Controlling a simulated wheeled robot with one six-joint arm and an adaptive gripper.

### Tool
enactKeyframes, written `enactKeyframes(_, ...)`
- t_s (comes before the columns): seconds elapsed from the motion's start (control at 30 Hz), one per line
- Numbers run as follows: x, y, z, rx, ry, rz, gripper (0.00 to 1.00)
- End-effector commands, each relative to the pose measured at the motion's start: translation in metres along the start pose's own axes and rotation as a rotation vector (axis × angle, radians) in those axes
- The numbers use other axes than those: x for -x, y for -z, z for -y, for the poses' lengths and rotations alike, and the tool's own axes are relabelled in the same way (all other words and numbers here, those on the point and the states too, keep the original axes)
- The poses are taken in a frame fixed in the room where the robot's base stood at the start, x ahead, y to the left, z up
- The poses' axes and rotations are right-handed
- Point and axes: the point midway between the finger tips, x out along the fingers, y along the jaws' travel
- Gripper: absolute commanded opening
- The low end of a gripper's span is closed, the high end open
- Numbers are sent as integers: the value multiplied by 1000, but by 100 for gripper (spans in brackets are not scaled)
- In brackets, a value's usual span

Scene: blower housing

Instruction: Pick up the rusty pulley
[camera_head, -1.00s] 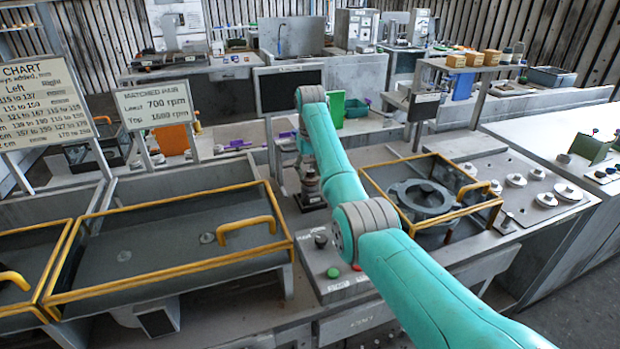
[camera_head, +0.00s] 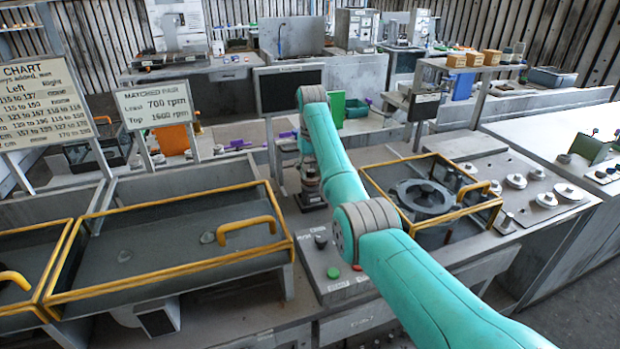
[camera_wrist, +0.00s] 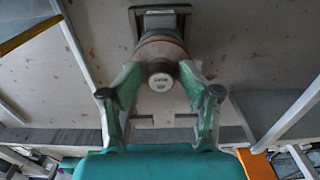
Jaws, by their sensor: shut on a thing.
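In the wrist view my gripper (camera_wrist: 160,80) has its two green fingers closed around a round, brownish part, which I take to be the rusty pulley (camera_wrist: 162,48). In the head view my gripper (camera_head: 311,175) points down at a small dark stand on the bench, beyond my teal arm. The pulley cannot be made out clearly there.
A yellow-railed tray (camera_head: 170,268) lies left of my arm. A yellow-framed guard (camera_head: 480,212) surrounds a round grey housing (camera_head: 420,197) to the right. A control box with green and red buttons (camera_head: 335,275) stands in front. A dark screen (camera_head: 290,78) stands close behind the gripper.

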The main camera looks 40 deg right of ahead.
Motion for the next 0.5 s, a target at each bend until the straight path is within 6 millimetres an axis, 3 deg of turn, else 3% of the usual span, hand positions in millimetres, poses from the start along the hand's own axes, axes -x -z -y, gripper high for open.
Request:
enactKeyframes(0.03,-9,-3,0,0,1,14,32)
enactKeyframes(0.27,-8,-2,0,0,1,13,30)
enactKeyframes(0.33,-6,-2,0,0,1,13,23)
enactKeyframes(0.4,-4,-2,0,0,1,14,4)
enactKeyframes(0.5,0,-3,1,0,2,14,0)
